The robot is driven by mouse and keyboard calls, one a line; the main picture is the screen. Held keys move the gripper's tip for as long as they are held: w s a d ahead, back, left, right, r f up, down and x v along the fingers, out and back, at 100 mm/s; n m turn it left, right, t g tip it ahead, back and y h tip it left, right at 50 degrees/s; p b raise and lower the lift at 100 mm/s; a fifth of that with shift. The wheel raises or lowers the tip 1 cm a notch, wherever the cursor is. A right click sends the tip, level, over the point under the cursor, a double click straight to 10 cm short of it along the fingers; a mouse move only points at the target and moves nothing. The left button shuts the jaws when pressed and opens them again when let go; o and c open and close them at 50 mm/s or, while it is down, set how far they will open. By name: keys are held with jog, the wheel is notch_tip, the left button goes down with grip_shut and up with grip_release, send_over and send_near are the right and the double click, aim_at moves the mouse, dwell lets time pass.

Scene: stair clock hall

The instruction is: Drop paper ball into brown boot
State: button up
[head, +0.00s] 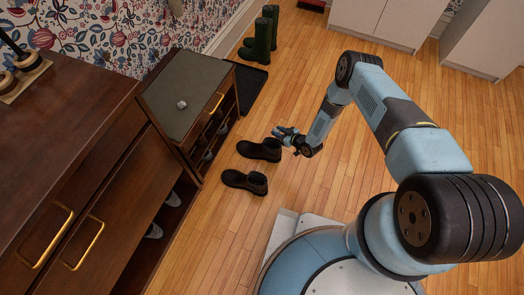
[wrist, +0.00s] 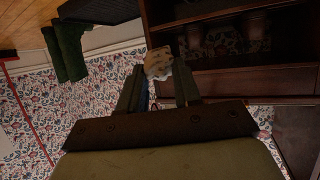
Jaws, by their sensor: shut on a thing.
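The paper ball (wrist: 158,63) is pale and crumpled. It sits between the fingertips of my gripper (wrist: 158,82) in the wrist view, and the gripper is shut on it. In the head view my gripper (head: 284,132) is just up and right of the farther dark brown ankle boot (head: 258,150), overlapping its right end; its height above the floor is hard to tell. The ball cannot be made out there. The boot's mate (head: 245,181) stands nearer to me on the floor. Neither boot shows clearly in the wrist view.
A low shoe cabinet (head: 190,95) stands left of the boots, a small grey-white lump (head: 181,104) on its top. A larger dresser (head: 75,165) is nearer left. Green tall boots (head: 262,40) stand at the back by a dark mat (head: 248,84). The wooden floor right of the boots is clear.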

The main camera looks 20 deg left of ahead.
jog(key=shift+f, duration=2.8)
jog(key=o, duration=1.1)
jog(key=shift+d, duration=0.1)
jog(key=v, duration=1.3)
jog(key=shift+s+d, duration=0.15)
jog(key=shift+d, duration=0.15)
